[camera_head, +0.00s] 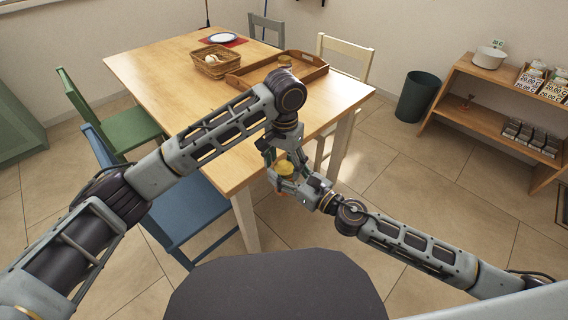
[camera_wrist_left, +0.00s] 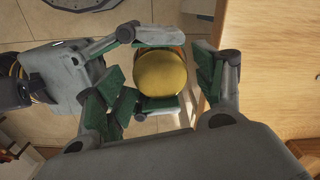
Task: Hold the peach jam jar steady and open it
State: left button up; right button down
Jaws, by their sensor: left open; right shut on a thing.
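My left gripper (camera_head: 283,155) is above the jar, pointing down and open. In the left wrist view its green-padded fingers (camera_wrist_left: 165,92) stand on both sides of the lid, with a gap visible on the left. Most of the jar's body is hidden.
The wooden table (camera_head: 160,75) lies just beyond the grippers. It bears a wooden tray (camera_head: 318,68), a basket (camera_head: 216,64) and a plate (camera_head: 222,38). A blue chair (camera_head: 190,205) stands at the left, a dark bin (camera_head: 417,97) and shelves (camera_head: 490,125) at the right.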

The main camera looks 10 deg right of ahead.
pick_arm(q)
jog(key=shift+r, duration=2.1)
jog(key=shift+c, duration=0.2)
jog(key=shift+w+r, duration=0.3)
jog(key=shift+r, duration=0.3)
jog(key=a+r, duration=0.1)
jog(key=w+a+r+m+y, duration=0.1)
jog(key=r, duration=0.1)
jog(key=shift+a+t, duration=0.2)
jog(key=shift+t, duration=0.2)
jog(key=shift+s+d+f+m+g+h, duration=0.3)
jog(key=shift+s+d+f+m+g, duration=0.1)
jog(key=shift+s+d+m, duration=0.4)
jog(key=shift+d+m, duration=0.3)
jog(key=shift+d, duration=0.1)
